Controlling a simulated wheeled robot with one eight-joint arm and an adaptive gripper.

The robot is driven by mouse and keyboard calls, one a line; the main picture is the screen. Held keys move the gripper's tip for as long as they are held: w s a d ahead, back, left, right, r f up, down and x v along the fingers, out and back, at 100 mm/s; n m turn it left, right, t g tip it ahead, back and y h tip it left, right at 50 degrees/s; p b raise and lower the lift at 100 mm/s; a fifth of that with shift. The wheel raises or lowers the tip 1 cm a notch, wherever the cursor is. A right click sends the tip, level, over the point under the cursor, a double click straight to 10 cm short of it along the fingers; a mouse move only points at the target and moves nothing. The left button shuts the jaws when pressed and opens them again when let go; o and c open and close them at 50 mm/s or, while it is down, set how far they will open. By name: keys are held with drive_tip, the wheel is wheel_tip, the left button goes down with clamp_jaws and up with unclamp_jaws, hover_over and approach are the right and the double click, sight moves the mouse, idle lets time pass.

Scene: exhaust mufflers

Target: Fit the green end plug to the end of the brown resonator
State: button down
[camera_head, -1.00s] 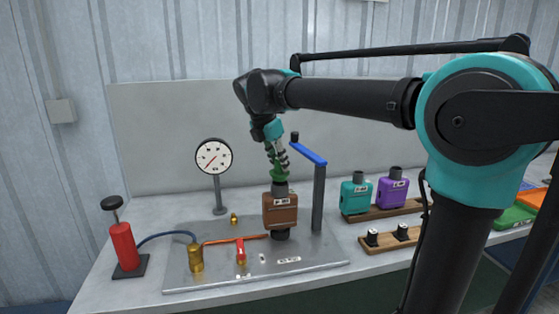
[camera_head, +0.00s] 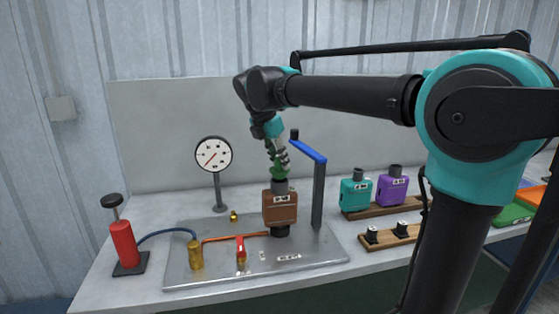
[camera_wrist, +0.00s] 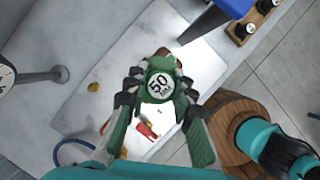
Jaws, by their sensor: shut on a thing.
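The brown resonator (camera_head: 280,207) stands upright on the metal plate, its lower end in a black fitting. A grey neck (camera_head: 280,186) rises from its top. My gripper (camera_head: 278,168) points down right above this neck. In the wrist view my gripper (camera_wrist: 160,88) is shut on the green end plug (camera_wrist: 160,84), which shows a round face marked "50". A little of the brown resonator (camera_wrist: 163,52) shows behind the plug. The plug appears to be at the neck, but I cannot tell whether it is seated.
A post with a blue lever (camera_head: 310,152) stands close right of the resonator. A gauge (camera_head: 214,155), a red pump (camera_head: 122,244), a red valve (camera_head: 241,250) and a brass fitting (camera_head: 196,256) are to the left. Teal (camera_head: 356,194) and purple (camera_head: 392,190) units stand on a wooden rack at right.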

drive_tip(key=shift+f, duration=1.45)
idle(0.7)
drive_tip(key=c, duration=1.2)
unclamp_jaws()
